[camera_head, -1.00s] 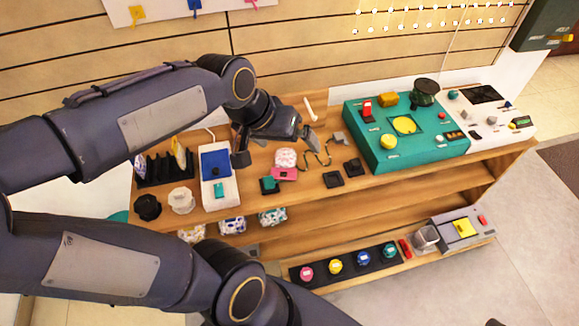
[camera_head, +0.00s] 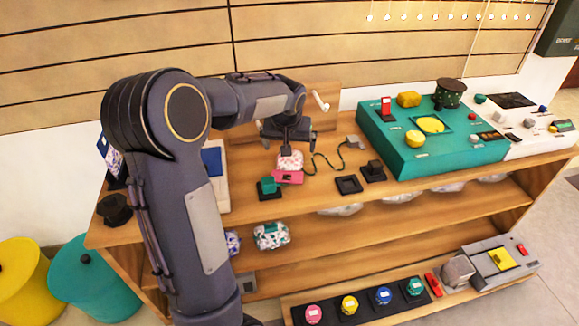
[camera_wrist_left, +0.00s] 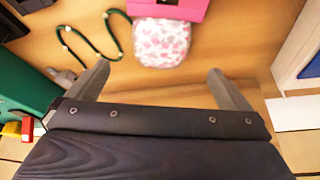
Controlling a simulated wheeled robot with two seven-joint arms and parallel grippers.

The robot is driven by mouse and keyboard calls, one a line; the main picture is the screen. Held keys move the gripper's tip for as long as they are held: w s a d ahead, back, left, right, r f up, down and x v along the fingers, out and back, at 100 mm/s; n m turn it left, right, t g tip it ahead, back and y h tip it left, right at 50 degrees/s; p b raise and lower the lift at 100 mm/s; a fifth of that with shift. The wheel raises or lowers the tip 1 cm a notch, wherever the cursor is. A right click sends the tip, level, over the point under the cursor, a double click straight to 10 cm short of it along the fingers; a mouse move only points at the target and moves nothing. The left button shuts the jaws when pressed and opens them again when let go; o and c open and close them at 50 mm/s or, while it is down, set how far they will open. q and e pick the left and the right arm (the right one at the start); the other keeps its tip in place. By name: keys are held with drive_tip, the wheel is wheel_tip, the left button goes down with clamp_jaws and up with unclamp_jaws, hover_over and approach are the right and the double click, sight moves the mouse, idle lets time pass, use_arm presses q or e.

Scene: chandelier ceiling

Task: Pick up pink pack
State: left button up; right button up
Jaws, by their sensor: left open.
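The pink pack (camera_head: 291,160), a small rounded white pack with a pink pattern, sits on the wooden top behind a flat pink item (camera_head: 288,178). In the left wrist view the pack (camera_wrist_left: 162,42) lies ahead, between the directions of the two fingers and apart from both. The pink item (camera_wrist_left: 170,8) touches or nearly touches its far side. My left gripper (camera_head: 287,146) points down just above and behind the pack, partly covering it. In the left wrist view my left gripper (camera_wrist_left: 160,78) is spread wide and empty. My right gripper is out of view.
A dark green cord (camera_head: 325,163) with beads lies right of the pack. A teal block (camera_head: 268,187) and black trays (camera_head: 349,184) stand nearby. A large green console (camera_head: 400,145) is at the right. A blue-and-white device (camera_head: 213,165) is partly hidden behind my left arm.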

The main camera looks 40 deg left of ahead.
sight(289, 159)
use_arm(q)
drive_tip(key=x, duration=0.2)
drive_tip(key=b+x, duration=0.1)
drive_tip(key=x, duration=0.1)
drive_tip(key=b+x, duration=0.1)
drive_tip(key=x, duration=0.1)
drive_tip(key=shift+s+f, duration=0.15)
drive_tip(key=shift+s, duration=0.1)
drive_tip(key=c, duration=1.1)
